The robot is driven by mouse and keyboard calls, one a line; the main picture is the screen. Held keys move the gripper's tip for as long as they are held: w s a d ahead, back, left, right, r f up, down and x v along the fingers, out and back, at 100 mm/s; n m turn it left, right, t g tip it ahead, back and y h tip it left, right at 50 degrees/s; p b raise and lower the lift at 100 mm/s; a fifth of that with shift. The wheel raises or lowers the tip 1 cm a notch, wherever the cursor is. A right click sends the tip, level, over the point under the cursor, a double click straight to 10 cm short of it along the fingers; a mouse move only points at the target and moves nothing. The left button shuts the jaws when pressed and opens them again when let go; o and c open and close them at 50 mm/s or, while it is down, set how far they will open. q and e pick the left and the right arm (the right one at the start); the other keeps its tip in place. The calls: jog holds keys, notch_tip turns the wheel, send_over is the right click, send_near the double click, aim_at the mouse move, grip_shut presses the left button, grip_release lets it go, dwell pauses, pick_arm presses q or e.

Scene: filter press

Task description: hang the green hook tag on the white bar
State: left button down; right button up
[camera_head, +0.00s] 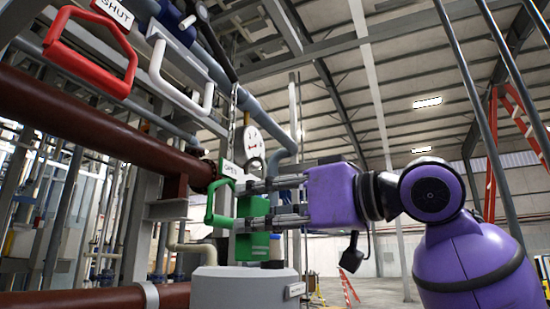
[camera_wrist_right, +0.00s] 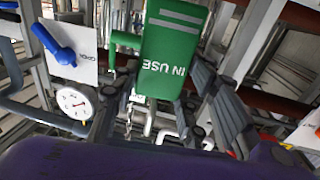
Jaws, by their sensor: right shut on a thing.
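The green hook tag (camera_head: 251,207) is between the fingers of my right gripper (camera_head: 244,205), which is shut on it. In the right wrist view the tag (camera_wrist_right: 176,50) shows its face with the words IN USE, upside down. The white bar (camera_head: 205,98) is a U-shaped handle at the upper left of the head view, above and left of the gripper and apart from it. A green U-shaped bar (camera_head: 209,206) is just left of the tag; I cannot tell whether the tag's hook touches it. The hook is mostly hidden. My left gripper is not in view.
A red bar (camera_head: 88,79) with a SHUT sign (camera_head: 115,12) is left of the white bar. A thick brown pipe (camera_head: 90,125) runs below them. A round gauge (camera_head: 250,142) is above the gripper. A grey drum (camera_head: 245,290) stands below. Open room lies to the right.

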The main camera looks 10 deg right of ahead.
jog(key=s+r+n+g+y, duration=0.1)
jog(key=s+r+n+g, duration=0.1)
jog(key=s+r, duration=0.8)
jog(key=s+a+x, duration=0.1)
jog(key=x, duration=1.3)
jog(key=shift+a+r, duration=0.25)
jog(key=shift+r, duration=0.3)
dwell(1.0)
jog(key=o, duration=1.2)
jog(key=shift+o, duration=0.2)
